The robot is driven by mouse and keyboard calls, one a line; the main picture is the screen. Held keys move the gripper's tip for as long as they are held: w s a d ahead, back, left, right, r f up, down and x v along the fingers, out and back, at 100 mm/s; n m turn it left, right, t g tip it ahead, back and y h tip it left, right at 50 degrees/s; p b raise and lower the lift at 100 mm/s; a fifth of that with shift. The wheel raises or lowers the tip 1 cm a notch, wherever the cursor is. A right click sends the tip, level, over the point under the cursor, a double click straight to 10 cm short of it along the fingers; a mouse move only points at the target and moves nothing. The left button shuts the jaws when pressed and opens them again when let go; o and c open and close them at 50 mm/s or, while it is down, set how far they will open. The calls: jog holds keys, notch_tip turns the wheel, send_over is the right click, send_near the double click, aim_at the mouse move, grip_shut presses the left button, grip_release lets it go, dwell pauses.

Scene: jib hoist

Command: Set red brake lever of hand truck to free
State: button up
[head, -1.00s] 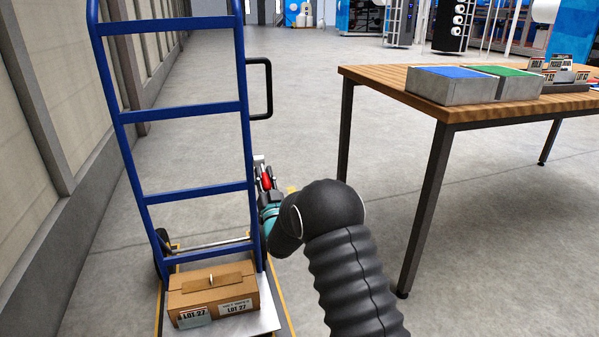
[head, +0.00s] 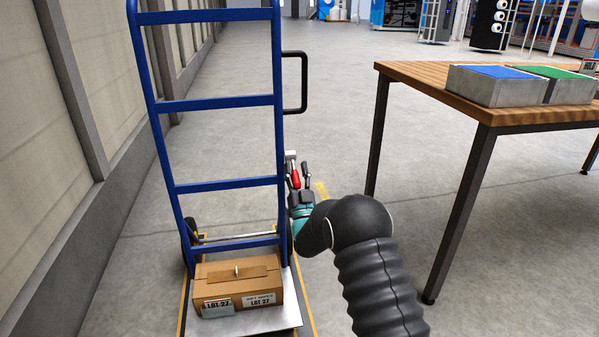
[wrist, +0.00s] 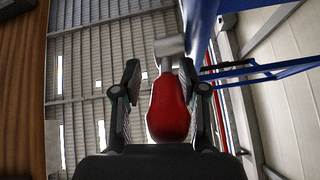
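The blue hand truck (head: 222,104) stands upright at left centre in the head view. Its red brake lever (head: 295,179) is at the right side of the frame, low down; a pale grey piece shows just above it. In the wrist view the red lever (wrist: 169,108) points up the picture between the two fingers. My gripper (head: 298,172) is open around the lever, one dark finger on each side. In the wrist view my gripper (wrist: 160,85) shows a gap at the left finger; the right finger is close to the lever, and contact cannot be told.
A brown carton (head: 238,287) marked LOT 27 sits on the truck's toe plate. A wooden table (head: 470,105) with blue and green topped trays stands to the right. A wall (head: 50,160) runs along the left.

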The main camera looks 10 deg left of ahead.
jog(key=shift+s+a+f, duration=0.1)
jog(key=shift+a, duration=0.05)
jog(key=shift+f, duration=0.1)
jog(key=v, duration=1.2)
